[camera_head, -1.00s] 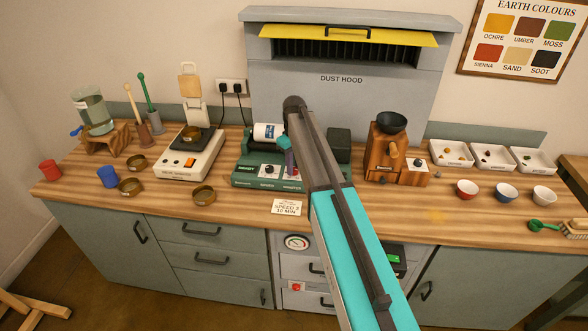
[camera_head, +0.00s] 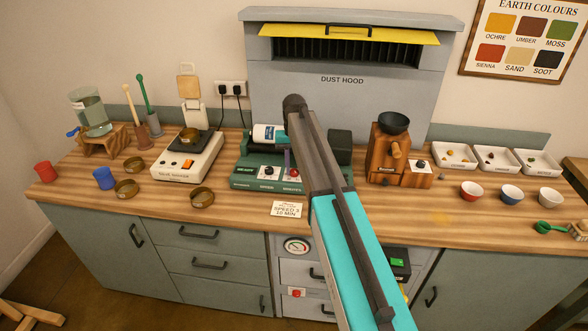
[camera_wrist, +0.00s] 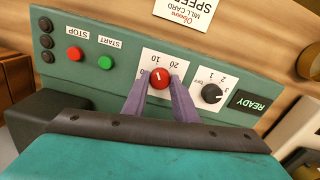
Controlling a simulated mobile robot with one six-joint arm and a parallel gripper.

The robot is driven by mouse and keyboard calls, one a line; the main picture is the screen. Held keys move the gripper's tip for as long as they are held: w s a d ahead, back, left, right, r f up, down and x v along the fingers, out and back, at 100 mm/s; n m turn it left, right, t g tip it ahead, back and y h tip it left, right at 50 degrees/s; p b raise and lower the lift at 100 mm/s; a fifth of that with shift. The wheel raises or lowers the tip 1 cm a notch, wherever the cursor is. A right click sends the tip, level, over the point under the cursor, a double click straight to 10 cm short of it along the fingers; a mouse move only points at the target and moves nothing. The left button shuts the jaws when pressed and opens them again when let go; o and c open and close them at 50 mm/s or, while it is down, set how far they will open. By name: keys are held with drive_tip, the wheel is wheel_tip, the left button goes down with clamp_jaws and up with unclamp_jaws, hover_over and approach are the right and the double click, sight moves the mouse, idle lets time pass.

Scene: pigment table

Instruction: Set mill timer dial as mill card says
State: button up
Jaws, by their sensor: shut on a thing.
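The green mill (camera_head: 262,178) stands on the bench below the dust hood, with a white jar (camera_head: 266,134) on top. Its red timer dial (camera_wrist: 159,78) shows upside down in the wrist view, on a white scale with numbers including 10 and 20. My gripper (camera_wrist: 158,82) is shut on this dial, one purple finger on each side. The dial's white mark is visible; its exact number is unclear. The black speed dial (camera_wrist: 211,93) sits beside it, its mark near the 3. The mill card (camera_head: 287,209) reads SPEED 3, 10 MIN.
The wrist view shows the red stop button (camera_wrist: 75,54), green start button (camera_wrist: 105,63) and a READY display (camera_wrist: 251,104). A balance (camera_head: 188,157) stands left of the mill, a wooden grinder (camera_head: 388,150) right. My arm hides part of the mill.

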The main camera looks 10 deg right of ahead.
sight(294, 170)
idle(0.4)
drive_tip(key=o, duration=1)
drive_tip(key=shift+o, duration=0.2)
drive_tip(key=shift+r, duration=0.15)
wheel_tip(294, 170, up, 14)
drive_tip(key=p, duration=0.6)
drive_tip(key=shift+f, duration=0.25)
drive_tip(key=shift+f, duration=0.1)
